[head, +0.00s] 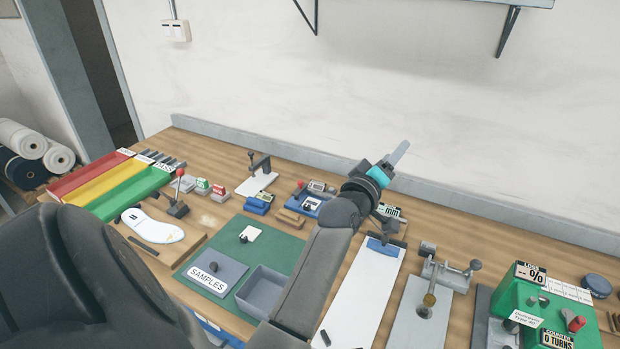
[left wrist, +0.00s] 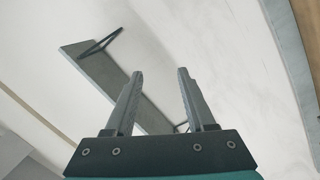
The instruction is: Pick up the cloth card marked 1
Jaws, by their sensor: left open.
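No mark reading 1 can be made out on any card in the head view. A small pale card (head: 250,232) lies on the green mat (head: 286,244), with a small dark knob beside it; its face is too small to read. A grey SAMPLES pad (head: 216,268) lies on the same mat, left of a grey open bin (head: 262,285). My left gripper (head: 400,151) is raised over the back of the bench, far from the mat. In the left wrist view its two fingers (left wrist: 158,85) are apart with nothing between them. My right gripper is not in view.
Red, yellow and green trays (head: 126,190) stand at the bench's left. A white insole (head: 152,225) lies in front of them. A white board (head: 362,290), a clamp fixture (head: 450,274) and a green tester (head: 545,310) fill the right. A wall shelf is above.

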